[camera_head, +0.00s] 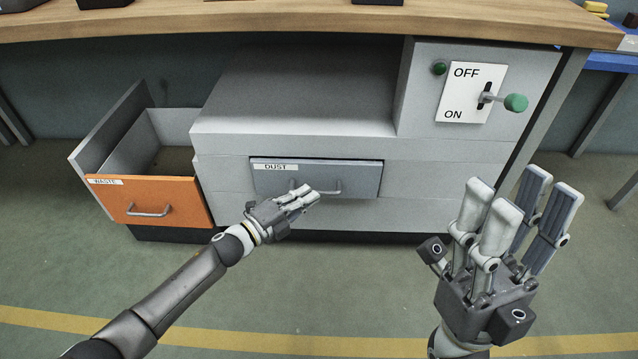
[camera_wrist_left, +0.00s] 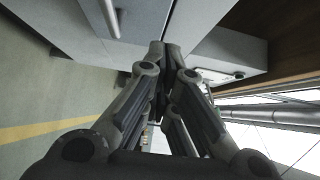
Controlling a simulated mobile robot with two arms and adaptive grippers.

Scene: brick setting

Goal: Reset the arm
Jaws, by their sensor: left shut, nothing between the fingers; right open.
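My left gripper (camera_head: 304,196) is shut and empty, in front of the dust drawer (camera_head: 350,176) near its handle. I cannot tell whether it touches the drawer. In the left wrist view its fingers (camera_wrist_left: 165,55) are together beside the grey cabinet front. The dust drawer looks nearly closed, with its grey front and label facing me. My right gripper (camera_head: 520,205) is open and empty, raised in front of the cabinet's right side with its fingers pointing up.
The orange waste drawer (camera_head: 180,191) stands pulled out at the left. A switch panel (camera_head: 470,93) with a green-knobbed lever is at the upper right. A wooden worktop (camera_head: 300,22) overhangs the cabinet (camera_head: 430,160). The green floor with a yellow line is clear.

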